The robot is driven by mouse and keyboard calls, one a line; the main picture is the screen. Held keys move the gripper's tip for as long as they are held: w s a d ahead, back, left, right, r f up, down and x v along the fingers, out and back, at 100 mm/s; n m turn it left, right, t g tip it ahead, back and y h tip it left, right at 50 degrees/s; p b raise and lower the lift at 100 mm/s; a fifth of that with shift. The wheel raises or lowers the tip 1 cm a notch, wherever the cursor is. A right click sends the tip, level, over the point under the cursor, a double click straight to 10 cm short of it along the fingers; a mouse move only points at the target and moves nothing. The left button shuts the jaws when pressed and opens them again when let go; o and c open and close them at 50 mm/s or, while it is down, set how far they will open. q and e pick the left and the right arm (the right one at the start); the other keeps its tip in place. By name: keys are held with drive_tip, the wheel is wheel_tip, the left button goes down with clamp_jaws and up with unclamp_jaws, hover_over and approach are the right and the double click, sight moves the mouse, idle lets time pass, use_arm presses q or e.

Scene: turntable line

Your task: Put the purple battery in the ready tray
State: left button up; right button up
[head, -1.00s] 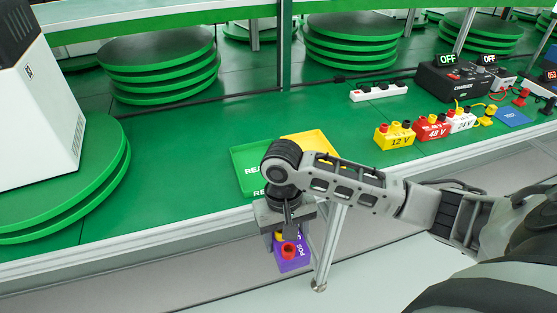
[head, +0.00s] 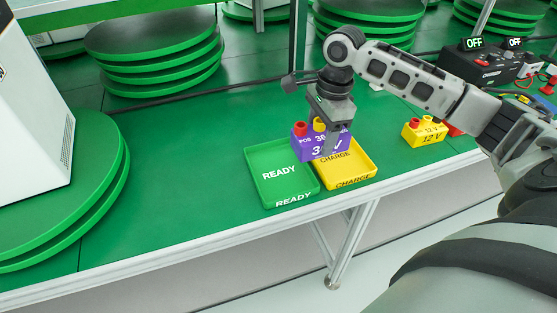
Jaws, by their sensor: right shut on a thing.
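The purple battery (head: 309,147), marked 36 V, has a red and a yellow terminal on top. My right gripper (head: 331,135) is shut on it and holds it over the area where the two trays meet, mostly in front of the yellow tray's back left part. I cannot tell its exact height above the trays. The green ready tray (head: 262,188) lies on the bench just left of it and looks empty. My left gripper is not in view.
The yellow charge tray (head: 362,175) adjoins the ready tray's right side. A yellow 12 V battery (head: 425,133) stands to the right, and a charger (head: 480,66) showing OFF stands behind. Stacked green turntables (head: 155,55) stand at the back. Bench left of the trays is clear.

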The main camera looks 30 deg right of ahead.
sight(299, 136)
drive_tip(key=w+a, duration=0.1)
drive_tip(key=w+a+f, duration=0.1)
drive_tip(key=w+a, duration=0.1)
drive_tip(key=shift+w+f, duration=0.15)
drive_tip(key=shift+f, duration=0.15)
drive_tip(key=f, duration=0.1)
drive_tip(key=w+a+f, duration=0.2)
drive_tip(key=f, duration=0.1)
drive_tip(key=shift+w+f, duration=0.1)
drive_tip(key=shift+w+a+f, duration=0.25)
drive_tip(key=shift+w+f, duration=0.05)
drive_tip(key=shift+f, duration=0.15)
drive_tip(key=f, duration=0.3)
drive_tip(key=shift+w+a+b, duration=0.2)
drive_tip(key=shift+w+b, duration=0.05)
drive_tip(key=shift+b, duration=0.1)
drive_tip(key=shift+f, duration=0.45)
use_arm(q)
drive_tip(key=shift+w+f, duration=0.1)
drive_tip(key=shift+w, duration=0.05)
use_arm(e)
drive_tip(key=o, duration=1.6)
drive_tip(key=shift+s+f, duration=0.1)
drive_tip(key=shift+f, duration=0.1)
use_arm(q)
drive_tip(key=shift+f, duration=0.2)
